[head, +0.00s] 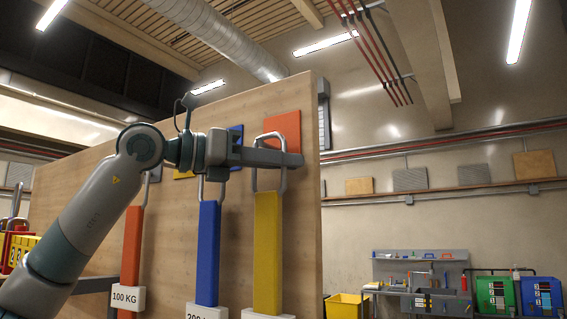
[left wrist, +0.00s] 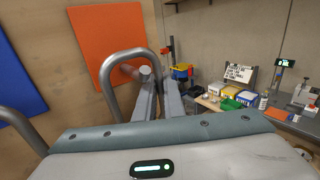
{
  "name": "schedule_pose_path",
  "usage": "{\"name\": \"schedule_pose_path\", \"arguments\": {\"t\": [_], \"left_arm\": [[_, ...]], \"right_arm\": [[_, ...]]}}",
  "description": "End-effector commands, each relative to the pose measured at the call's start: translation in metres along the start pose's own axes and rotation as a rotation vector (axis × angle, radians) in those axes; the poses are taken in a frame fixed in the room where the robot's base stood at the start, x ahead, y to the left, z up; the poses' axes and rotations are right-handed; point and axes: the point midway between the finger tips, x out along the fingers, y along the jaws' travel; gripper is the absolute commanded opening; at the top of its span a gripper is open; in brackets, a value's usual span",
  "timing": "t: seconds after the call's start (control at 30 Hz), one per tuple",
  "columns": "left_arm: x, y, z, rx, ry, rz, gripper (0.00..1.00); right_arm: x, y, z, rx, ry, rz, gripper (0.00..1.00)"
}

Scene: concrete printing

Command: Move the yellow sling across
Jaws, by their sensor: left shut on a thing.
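The yellow sling (head: 267,240) hangs upright in front of the wooden panel (head: 330,92), with a metal loop at its top and a white tag at its lower end. My left gripper (head: 290,159) is shut on that metal loop, its fingers pointing right. In the left wrist view, the loop (left wrist: 108,72) rises beside the gripper fingers (left wrist: 160,105), and a blurred round peg end shows inside it. I cannot tell whether the loop rests on the peg. An orange square (head: 284,127) is on the panel behind the loop. My right gripper is not in view.
A blue sling (head: 207,250) and an orange sling (head: 131,245) with a "100 KG" tag hang to the left. Blue (head: 236,145) and yellow (head: 184,172) squares are on the panel. The panel ends just right of the yellow sling; a bench (head: 420,300) stands beyond.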

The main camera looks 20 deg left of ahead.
Motion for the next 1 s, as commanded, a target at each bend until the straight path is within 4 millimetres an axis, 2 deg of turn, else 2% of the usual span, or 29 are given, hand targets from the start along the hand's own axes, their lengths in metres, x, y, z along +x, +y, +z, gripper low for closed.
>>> {"name": "schedule_pose_path", "arguments": {"t": [0.27,0.77,1.0], "left_arm": [[-0.0003,-0.0007,0.0125,0.001,-0.003,-0.001,0.00],[-0.0015,-0.0011,0.0128,0.001,-0.003,0.000,0.00],[-0.0102,-0.0065,0.0122,0.002,-0.003,0.000,0.00]], "right_arm": [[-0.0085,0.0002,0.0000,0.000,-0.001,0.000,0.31],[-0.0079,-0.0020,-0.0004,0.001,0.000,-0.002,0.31],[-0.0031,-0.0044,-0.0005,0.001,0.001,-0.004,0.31]]}}
